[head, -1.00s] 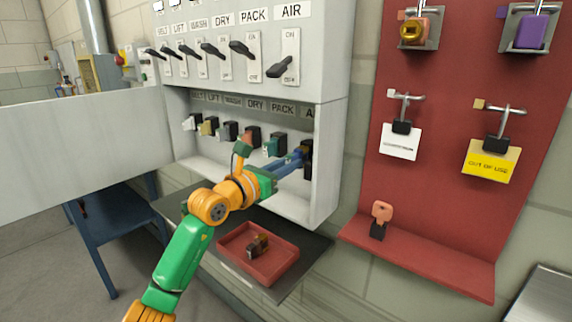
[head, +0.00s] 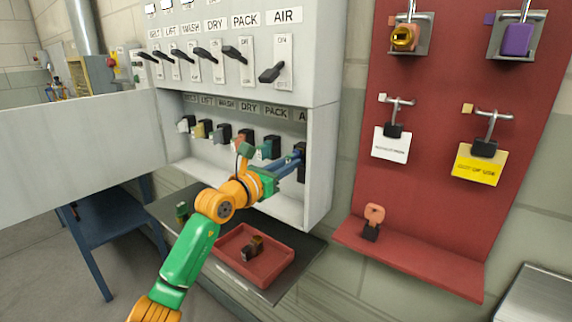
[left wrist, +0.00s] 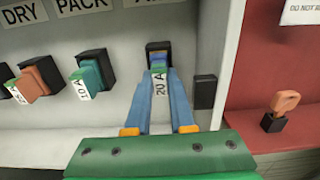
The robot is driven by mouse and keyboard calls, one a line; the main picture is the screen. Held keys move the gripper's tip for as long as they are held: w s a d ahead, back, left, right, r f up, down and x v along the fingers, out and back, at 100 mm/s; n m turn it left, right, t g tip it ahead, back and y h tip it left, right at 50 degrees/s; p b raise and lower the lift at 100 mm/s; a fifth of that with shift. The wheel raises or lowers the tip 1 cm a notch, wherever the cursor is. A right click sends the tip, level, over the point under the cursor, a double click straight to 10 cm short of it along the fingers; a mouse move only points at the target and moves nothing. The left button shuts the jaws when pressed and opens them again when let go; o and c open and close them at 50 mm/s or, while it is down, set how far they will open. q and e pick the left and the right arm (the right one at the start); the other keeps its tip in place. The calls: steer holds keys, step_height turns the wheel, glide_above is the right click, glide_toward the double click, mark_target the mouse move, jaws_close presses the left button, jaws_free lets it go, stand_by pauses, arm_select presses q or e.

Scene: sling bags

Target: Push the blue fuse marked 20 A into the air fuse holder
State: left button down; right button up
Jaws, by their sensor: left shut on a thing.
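My left gripper (head: 298,157) reaches into the open cabinet at the air position, the last on the right. In the left wrist view its two blue fingers (left wrist: 160,82) are shut on the blue fuse (left wrist: 158,68), whose white label reads 20 A. The fuse points at the black air fuse holder (left wrist: 158,46), and its far end is at the holder's mouth. I cannot tell how deep it sits. In the head view the fingers hide the fuse and part of the air holder (head: 302,150). My right gripper is not in view.
Other fuses sit in the row to the left, including a teal one (left wrist: 90,78) under PACK. The cabinet's right wall (head: 319,170) is close beside the gripper. A red tray (head: 275,274) with dark fuses stands below. A red lockout board (head: 440,130) is at right.

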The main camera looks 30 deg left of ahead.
arm_select(q)
steer(key=shift+w, duration=0.1)
steer(key=shift+w, duration=0.15)
steer(key=c, duration=0.7)
jaws_free()
steer(key=s+b, duration=0.3)
steer(key=s, duration=0.4)
steer(key=shift+s+a+b, duration=0.15)
steer(key=shift+a+b, duration=0.1)
steer(key=shift+b, duration=0.05)
